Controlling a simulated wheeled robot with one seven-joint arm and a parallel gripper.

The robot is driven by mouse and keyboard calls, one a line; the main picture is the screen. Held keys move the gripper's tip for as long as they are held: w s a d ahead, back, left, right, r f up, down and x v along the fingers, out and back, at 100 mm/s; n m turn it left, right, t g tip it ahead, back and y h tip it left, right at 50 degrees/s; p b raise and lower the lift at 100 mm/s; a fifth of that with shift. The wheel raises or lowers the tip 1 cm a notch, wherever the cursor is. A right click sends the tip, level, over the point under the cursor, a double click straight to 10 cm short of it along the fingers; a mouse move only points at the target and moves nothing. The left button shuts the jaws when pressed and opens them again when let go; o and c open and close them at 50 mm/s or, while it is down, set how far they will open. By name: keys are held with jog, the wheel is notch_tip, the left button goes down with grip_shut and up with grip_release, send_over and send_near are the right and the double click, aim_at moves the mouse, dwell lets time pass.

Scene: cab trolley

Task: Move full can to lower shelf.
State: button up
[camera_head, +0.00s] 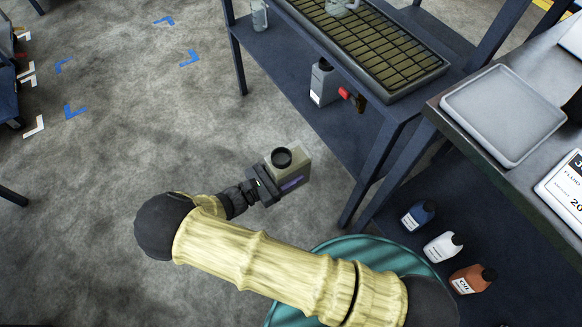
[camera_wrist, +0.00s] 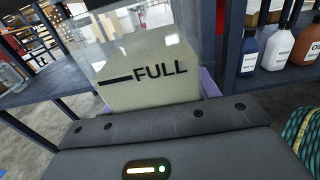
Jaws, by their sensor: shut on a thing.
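The full can is a boxy, see-through container (camera_head: 291,163) with a round black cap, pale contents and a purplish patch near my gripper. In the wrist view the can (camera_wrist: 150,75) fills the upper middle, with a black line and the word FULL on its face. My gripper (camera_head: 266,186) is shut on the can and holds it in the air, left of the dark trolley. The lower shelf (camera_head: 335,128) of the trolley is below its grated top tray. My gripper's fingertips are mostly hidden behind the can and the gripper body.
A grey bottle (camera_head: 322,82) and a red-ended tool (camera_head: 346,93) stand on the lower shelf; a glass jar (camera_head: 259,14) is at its far end. The grated tray (camera_head: 385,50) is above. A trolley leg (camera_head: 368,165) stands right of the can. Bottles (camera_head: 442,246) sit on the right bench's lower shelf.

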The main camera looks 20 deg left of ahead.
jog(key=v, duration=0.8)
jog(key=shift+b, duration=0.45)
dwell(0.8)
jog(key=shift+a, duration=0.1)
